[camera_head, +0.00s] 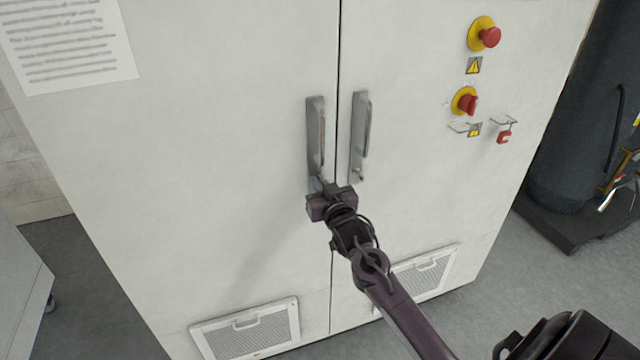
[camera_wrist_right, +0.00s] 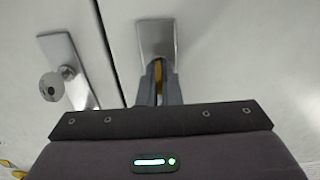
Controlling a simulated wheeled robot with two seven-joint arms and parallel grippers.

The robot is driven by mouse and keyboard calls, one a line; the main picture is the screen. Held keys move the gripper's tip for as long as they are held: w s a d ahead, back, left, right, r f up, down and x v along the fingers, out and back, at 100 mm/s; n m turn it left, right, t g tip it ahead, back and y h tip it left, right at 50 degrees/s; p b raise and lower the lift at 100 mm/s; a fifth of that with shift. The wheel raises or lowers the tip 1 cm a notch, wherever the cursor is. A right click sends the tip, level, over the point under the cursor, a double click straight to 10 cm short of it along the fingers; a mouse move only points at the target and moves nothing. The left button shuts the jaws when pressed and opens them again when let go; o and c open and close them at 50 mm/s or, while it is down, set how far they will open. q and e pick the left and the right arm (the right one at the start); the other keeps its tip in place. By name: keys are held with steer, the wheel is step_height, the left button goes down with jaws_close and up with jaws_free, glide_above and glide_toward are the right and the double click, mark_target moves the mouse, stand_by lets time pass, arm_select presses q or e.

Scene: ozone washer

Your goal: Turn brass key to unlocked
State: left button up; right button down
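The brass key (camera_wrist_right: 158,72) shows in the right wrist view as a narrow yellow strip between my right gripper's fingers. My right gripper (camera_wrist_right: 159,88) is shut on it, in front of a metal lock plate; most of the key is hidden. In the head view my right gripper (camera_head: 325,184) is at the lower end of the left door handle (camera_head: 315,140), and the key cannot be made out there. How far the key is turned cannot be told. My left gripper is not in view.
The right door handle (camera_head: 359,140) is close beside, with a round lock knob (camera_wrist_right: 50,87) near its lower end. Red knobs on yellow discs (camera_head: 482,35) are at upper right. Vent grilles (camera_head: 246,331) are low on the white cabinet doors. A dark tank (camera_head: 583,120) stands to the right.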

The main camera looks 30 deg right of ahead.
steer(key=shift+m, duration=0.3)
steer(key=m+p, duration=0.2)
steer(key=m, duration=0.1)
steer(key=shift+d+m, duration=0.1)
steer(key=shift+m, duration=0.3)
steer(key=shift+d+f+m+p, duration=0.15)
steer(key=shift+m+p, duration=0.85)
steer(key=shift+m, duration=2.3)
steer(key=shift+d+f+m+p, duration=0.1)
steer(key=shift+m+p, duration=0.9)
steer(key=shift+m, duration=2.6)
steer(key=c, duration=1.6)
jaws_free()
steer(key=shift+f, duration=0.1)
